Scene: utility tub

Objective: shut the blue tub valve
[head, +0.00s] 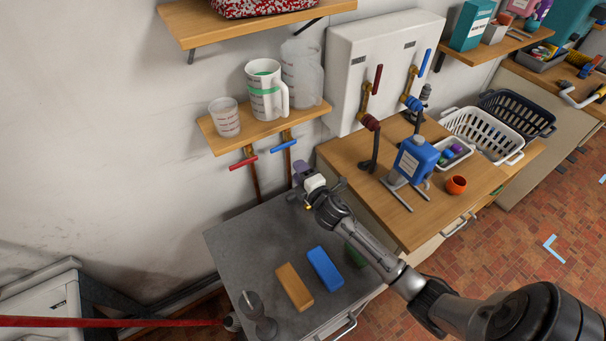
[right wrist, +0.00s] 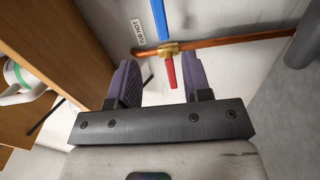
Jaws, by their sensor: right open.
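In the head view, the blue valve handle (head: 284,145) sits on a copper pipe under the small wall shelf, roughly crosswise to the pipe. A red valve handle (head: 243,163) is left of it. My right gripper (head: 303,172) is open and empty, a little right of and below the blue handle. In the right wrist view, the blue handle (right wrist: 160,18) is beyond the fingers, near a brass fitting (right wrist: 170,48). The red handle (right wrist: 171,74) shows in the gap between the purple fingers (right wrist: 163,84). No contact is visible. My left gripper is out of view.
The wall shelf (head: 272,124) holds jugs just above the valves. A grey top (head: 240,240) with orange and blue blocks lies below. A wooden counter (head: 430,215) with a blue jug (head: 414,160) is to the right. A red bar (head: 110,321) crosses the lower left.

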